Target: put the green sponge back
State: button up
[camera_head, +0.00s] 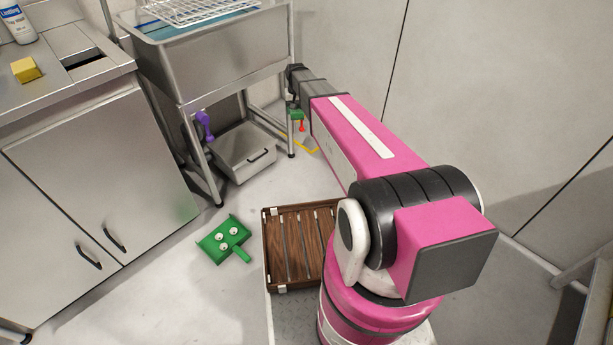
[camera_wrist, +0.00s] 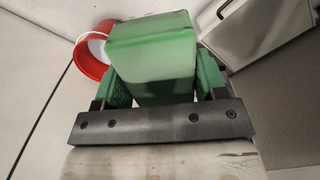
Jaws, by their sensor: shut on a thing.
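The green sponge (camera_wrist: 152,70) is a block between the two fingers of my gripper (camera_wrist: 160,78) in the wrist view. The gripper is shut on it, with a green textured pad against each side. In the head view my arm reaches away to the sink stand's right legs. A small green patch (camera_head: 295,114) shows below the arm's far end; I cannot tell whether it is the sponge or a finger pad. The fingers are not clear there.
A red round thing with a white ring (camera_wrist: 90,55) is left of the sponge. The metal sink stand (camera_head: 215,80) has a grey box (camera_head: 244,152) beneath it. A green tray (camera_head: 222,238) with white round things lies on the floor near a wooden crate (camera_head: 271,262). A yellow block (camera_head: 26,69) sits on the counter.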

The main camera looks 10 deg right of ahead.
jog(key=w+a+f, duration=0.2)
jog(key=w+f, duration=0.1)
jog(key=f, duration=0.6)
jog(key=w+a+f, duration=0.1)
jog(key=w+f, duration=0.2)
jog(key=f, duration=0.7)
send_over(306, 175)
jog(key=shift+m, duration=0.4)
notch_tip(306, 175, down, 28)
jog(key=shift+s+d+r, duration=0.1)
jog(key=shift+d+r, duration=0.05)
jog(key=shift+r, duration=0.1)
jog(key=shift+f, duration=1.95)
jog(key=shift+f, duration=0.15)
jog(key=o, duration=0.9)
jog(key=shift+c, duration=0.2)
